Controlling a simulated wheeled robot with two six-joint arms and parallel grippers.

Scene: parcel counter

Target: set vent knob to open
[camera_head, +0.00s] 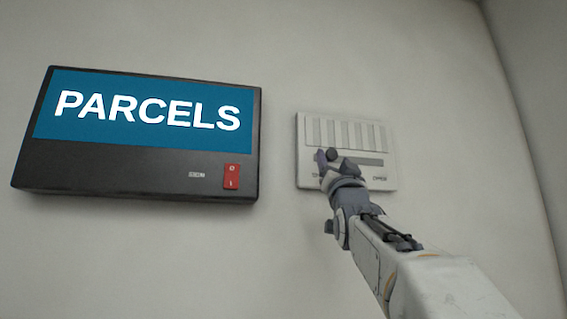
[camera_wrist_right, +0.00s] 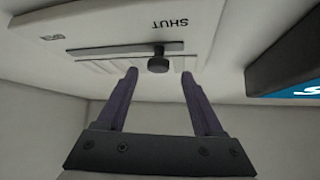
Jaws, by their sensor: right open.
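The vent panel (camera_head: 346,131) is a white plate on the wall with vertical slats at its top and a dark horizontal slot (camera_head: 366,161) below them. The dark round vent knob (camera_head: 332,155) sits at the left part of the slot. The word OPEN shows at the panel's lower right; the lower left label is partly hidden. In the right wrist view the knob (camera_wrist_right: 158,64) is near the SHUT label. My right gripper (camera_head: 337,160) is open, its fingers (camera_wrist_right: 158,82) on either side of the knob in view, with no contact visible. My left gripper is not in view.
A black and blue PARCELS sign (camera_head: 143,162) with a red switch (camera_head: 231,177) hangs on the wall left of the panel. Its corner also shows in the right wrist view (camera_wrist_right: 280,68). The wall right of the panel is bare up to a corner.

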